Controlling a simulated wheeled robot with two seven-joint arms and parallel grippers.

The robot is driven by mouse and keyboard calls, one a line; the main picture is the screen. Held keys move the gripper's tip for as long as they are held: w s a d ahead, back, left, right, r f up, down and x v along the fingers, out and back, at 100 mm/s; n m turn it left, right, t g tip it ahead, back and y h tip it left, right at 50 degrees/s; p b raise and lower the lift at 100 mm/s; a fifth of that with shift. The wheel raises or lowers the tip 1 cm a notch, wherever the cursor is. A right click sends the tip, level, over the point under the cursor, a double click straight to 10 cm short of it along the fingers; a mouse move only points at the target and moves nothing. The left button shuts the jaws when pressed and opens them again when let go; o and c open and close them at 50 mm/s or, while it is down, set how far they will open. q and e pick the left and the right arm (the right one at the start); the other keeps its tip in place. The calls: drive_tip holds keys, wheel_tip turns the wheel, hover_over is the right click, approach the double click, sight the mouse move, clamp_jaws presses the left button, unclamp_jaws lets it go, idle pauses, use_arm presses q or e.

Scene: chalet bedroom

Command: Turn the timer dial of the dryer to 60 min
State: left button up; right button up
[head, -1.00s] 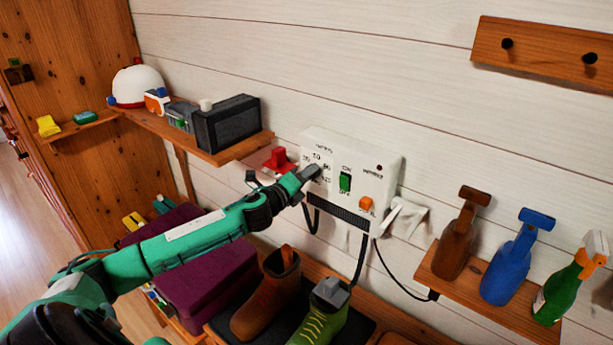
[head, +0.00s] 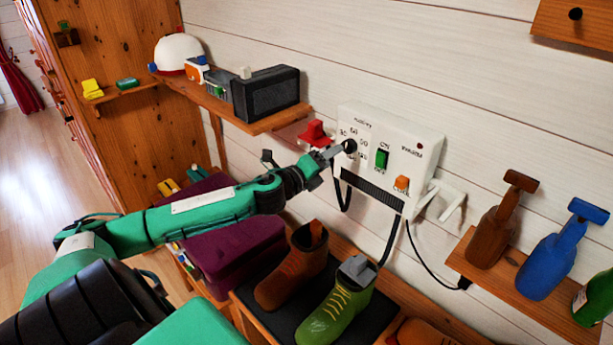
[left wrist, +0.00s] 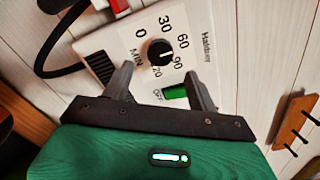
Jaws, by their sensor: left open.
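The dryer (head: 390,150) is a white box on the plank wall. The dial also shows in the head view (head: 350,146). My left gripper (left wrist: 158,70) is open and empty, its fingers spread in front of the dial and apart from it. In the head view the left gripper (head: 330,154) is just left of the dial. My right gripper is not in view.
A green switch (head: 382,158) and an orange button (head: 402,183) are close to the dial. A red object (head: 314,132) is left of the dryer. Boots (head: 338,300) stand below it. A shelf (head: 290,122) with a dark box is at upper left; bottles (head: 545,250) are right.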

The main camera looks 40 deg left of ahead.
use_arm(q)
drive_tip(key=s+b, duration=0.2)
drive_tip(key=s, duration=0.5)
drive_tip(key=shift+s+a, duration=0.3)
drive_tip(key=shift+s, duration=0.05)
idle(0.4)
